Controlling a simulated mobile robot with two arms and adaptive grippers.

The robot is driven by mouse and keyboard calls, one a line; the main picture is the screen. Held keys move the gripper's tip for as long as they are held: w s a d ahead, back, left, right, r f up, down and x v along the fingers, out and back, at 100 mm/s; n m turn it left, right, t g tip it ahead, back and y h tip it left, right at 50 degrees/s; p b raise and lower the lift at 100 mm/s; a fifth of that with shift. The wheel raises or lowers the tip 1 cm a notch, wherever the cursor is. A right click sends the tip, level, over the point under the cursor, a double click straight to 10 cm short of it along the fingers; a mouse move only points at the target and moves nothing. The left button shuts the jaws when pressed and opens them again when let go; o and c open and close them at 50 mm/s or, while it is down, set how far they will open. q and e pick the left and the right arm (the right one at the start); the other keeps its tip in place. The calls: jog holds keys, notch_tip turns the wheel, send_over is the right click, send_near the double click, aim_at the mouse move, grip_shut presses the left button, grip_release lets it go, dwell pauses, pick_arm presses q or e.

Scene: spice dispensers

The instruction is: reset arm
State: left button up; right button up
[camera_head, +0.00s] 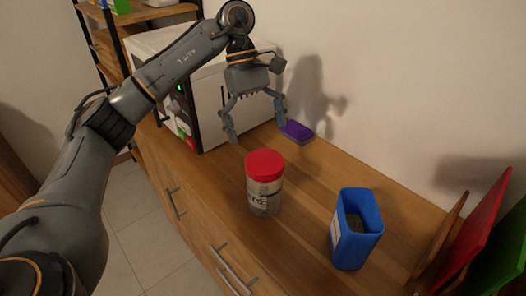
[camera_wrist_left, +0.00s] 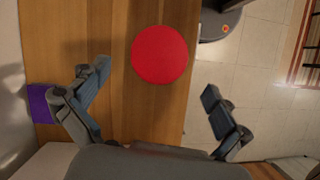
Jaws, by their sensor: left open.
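My left gripper (camera_head: 256,122) is open and empty, held above the wooden counter in the head view. In the left wrist view its two fingers (camera_wrist_left: 155,100) are spread wide with nothing between them. A clear jar with a red lid (camera_head: 264,184) stands upright on the counter, in front of the gripper and apart from it. Its red lid (camera_wrist_left: 160,54) shows from above in the left wrist view, beyond the fingertips. An open blue container (camera_head: 355,230) with dark contents stands to the right of the jar. My right gripper is in neither view.
A white microwave-like appliance (camera_head: 206,92) stands behind the left gripper. A purple sponge-like block (camera_head: 296,131) lies near the wall. Red and green boards (camera_head: 478,228) stand at the right. The counter (camera_head: 305,185) between jar and blue container is clear.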

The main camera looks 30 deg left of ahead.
pick_arm(q)
jog(key=shift+v, duration=2.25)
jog(key=shift+r, duration=0.1)
